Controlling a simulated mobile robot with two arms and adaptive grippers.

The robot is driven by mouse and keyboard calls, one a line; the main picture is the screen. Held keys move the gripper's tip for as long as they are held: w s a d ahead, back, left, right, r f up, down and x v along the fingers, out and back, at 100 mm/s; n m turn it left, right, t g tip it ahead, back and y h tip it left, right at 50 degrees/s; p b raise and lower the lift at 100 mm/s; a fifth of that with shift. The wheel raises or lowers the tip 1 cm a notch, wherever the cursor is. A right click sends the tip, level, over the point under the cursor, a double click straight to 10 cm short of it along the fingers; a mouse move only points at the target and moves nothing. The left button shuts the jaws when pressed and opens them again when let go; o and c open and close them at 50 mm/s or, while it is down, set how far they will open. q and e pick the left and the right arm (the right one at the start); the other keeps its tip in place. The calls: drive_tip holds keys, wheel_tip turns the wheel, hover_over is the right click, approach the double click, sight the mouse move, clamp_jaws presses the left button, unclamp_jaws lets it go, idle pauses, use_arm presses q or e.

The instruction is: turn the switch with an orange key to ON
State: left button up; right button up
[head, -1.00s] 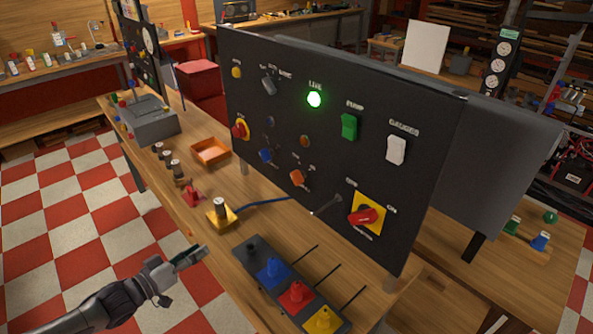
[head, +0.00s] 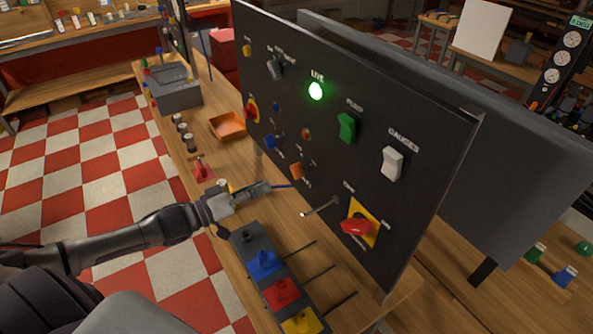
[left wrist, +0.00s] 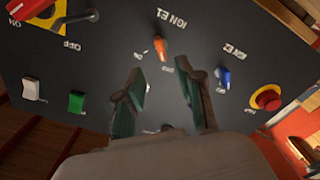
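The orange key switch (head: 297,170) is on the black upright panel (head: 390,120), low and left of its middle. It also shows in the left wrist view (left wrist: 160,47), which sees the panel upside down, under lettering that seems to read IGN E1. Its small position labels are too blurred to read surely. My left gripper (head: 272,187) is just in front of the panel, left of and a little below the orange key in the head view. In the left wrist view its two green fingers (left wrist: 167,85) are apart with nothing between them, and the key lies beyond their tips. My right gripper is not in view.
A blue key switch (left wrist: 223,77) is close beside the orange one. A red button on yellow (left wrist: 267,97) is farther out. A thin rod (head: 321,206) sticks out from the panel. A red rotary switch (head: 356,228) and a block of coloured knobs (head: 263,263) are nearby.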

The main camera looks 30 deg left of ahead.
sight(293, 174)
use_arm(q)
drive_tip(key=p+x, duration=0.2)
drive_tip(key=x, duration=0.8)
drive_tip(key=shift+w, duration=0.1)
drive_tip(key=shift+w+d, duration=0.2)
drive_tip(key=shift+w, duration=0.05)
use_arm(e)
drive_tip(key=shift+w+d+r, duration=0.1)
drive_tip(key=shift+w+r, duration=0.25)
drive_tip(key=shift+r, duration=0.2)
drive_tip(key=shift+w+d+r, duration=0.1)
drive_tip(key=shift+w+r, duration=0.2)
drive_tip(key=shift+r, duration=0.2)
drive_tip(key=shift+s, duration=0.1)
use_arm(q)
clamp_jaws()
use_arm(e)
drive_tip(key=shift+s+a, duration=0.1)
